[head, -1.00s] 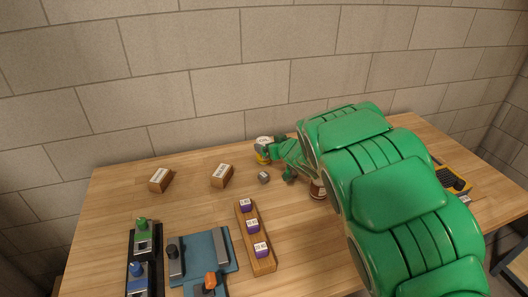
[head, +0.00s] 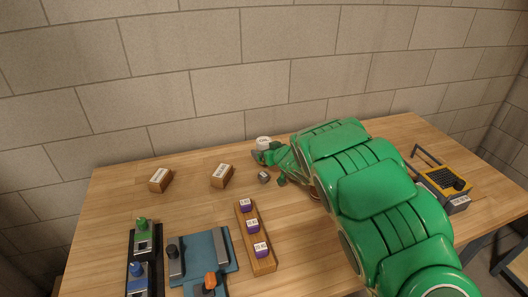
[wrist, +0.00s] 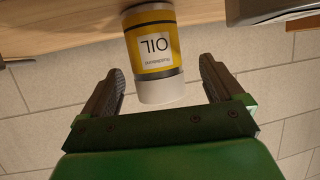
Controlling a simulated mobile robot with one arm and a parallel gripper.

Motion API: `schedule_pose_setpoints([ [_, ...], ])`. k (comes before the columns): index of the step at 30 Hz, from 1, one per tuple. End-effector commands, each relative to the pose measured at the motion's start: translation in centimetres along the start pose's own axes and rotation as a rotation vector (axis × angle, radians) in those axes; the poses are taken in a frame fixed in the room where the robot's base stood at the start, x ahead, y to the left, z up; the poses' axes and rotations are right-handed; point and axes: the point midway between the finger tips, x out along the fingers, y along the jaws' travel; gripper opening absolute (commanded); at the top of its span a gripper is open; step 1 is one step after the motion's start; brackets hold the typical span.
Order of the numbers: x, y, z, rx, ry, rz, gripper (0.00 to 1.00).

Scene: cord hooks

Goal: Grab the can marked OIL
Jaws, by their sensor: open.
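The OIL can (wrist: 155,62) is a white cylinder with a yellow band and a label reading OIL, upside down in the wrist view. In the head view only its pale top (head: 263,142) shows clearly, at the back edge of the table near the wall; my gripper hides the rest. My gripper (wrist: 161,66) is open. In the wrist view its two dark fingers lie on either side of the can's white end, with a visible gap on each side. In the head view my gripper (head: 264,157) is right at the can.
Two labelled brown boxes (head: 222,176) (head: 161,180) stand to the left. A wooden rack (head: 256,237) holds purple labelled blocks. A yellow device (head: 444,181) sits at right. The wall is close behind.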

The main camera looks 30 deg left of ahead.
Motion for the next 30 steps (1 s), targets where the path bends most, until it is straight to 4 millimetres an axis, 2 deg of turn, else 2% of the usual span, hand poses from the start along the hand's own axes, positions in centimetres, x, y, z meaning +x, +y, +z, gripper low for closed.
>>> schedule_pose_setpoints([
  [12, 3.6, 0.4, 0.2, 0.0, -0.003, 0.0, 0.94],
  [21, 4.0, 0.4, 0.1, 0.0, -0.001, 0.0, 0.94],
  [23, 4.0, 0.4, 0.1, 0.0, -0.001, 0.0, 0.87],
  [30, 4.0, 0.4, 0.1, 0.0, -0.001, 0.0, 0.5],
])
